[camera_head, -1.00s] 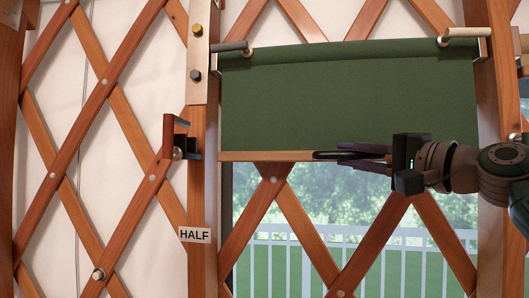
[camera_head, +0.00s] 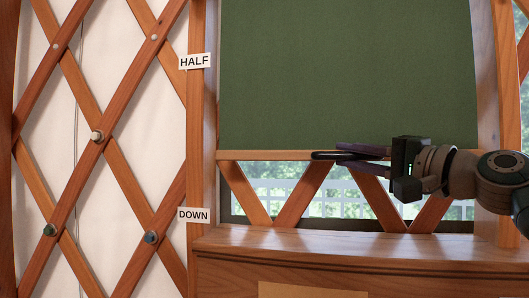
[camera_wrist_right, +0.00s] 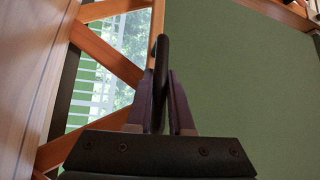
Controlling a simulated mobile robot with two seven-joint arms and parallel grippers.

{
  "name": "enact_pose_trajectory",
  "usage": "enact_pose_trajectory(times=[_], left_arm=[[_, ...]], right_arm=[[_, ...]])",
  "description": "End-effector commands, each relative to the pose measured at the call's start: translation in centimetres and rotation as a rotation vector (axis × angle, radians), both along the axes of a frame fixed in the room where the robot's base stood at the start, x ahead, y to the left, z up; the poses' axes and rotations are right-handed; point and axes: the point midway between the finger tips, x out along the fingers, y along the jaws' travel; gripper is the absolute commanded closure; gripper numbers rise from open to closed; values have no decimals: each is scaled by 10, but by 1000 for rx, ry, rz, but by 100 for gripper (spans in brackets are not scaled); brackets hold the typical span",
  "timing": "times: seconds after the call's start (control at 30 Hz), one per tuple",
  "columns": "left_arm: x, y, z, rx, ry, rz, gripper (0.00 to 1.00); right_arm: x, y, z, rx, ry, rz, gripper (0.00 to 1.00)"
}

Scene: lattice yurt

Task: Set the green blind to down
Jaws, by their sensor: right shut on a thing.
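The green blind (camera_head: 345,75) hangs over the window, with a wooden bar (camera_head: 262,155) along its lower edge. The bar is below the HALF label (camera_head: 194,62) and above the DOWN label (camera_head: 193,214). My right gripper (camera_head: 335,155) is shut on the dark pull handle (camera_head: 318,156) at the middle of the bar. In the right wrist view the fingers (camera_wrist_right: 162,105) close around the dark handle (camera_wrist_right: 162,55), with the green cloth (camera_wrist_right: 240,80) beside it. My left gripper is not in view.
A wooden sill (camera_head: 340,243) runs below the window, with a gap between it and the bar. Crossed lattice slats (camera_head: 300,195) stand behind the blind. A lattice wall with pegs (camera_head: 97,136) is at left.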

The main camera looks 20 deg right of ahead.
Motion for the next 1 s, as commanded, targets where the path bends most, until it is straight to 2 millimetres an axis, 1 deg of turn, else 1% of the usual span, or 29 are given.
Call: enact_pose_trajectory(times=[0.03,0.1,0.2,0.3,0.47,0.87,0.9,1.0], left_arm=[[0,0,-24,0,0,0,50],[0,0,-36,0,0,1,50],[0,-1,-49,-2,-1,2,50],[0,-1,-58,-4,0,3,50],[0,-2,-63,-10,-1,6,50],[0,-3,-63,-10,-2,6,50],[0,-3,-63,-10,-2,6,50],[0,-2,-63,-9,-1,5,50]], right_arm=[[0,-1,-26,0,3,-2,100],[0,-1,-39,0,3,-2,100],[0,-1,-53,-1,2,-3,100],[0,-1,-62,-1,1,-3,100],[0,-1,-69,-1,0,-3,100],[0,-1,-68,0,-1,-3,100],[0,-1,-68,0,-1,-3,76],[0,-1,-68,-1,0,-2,65]])
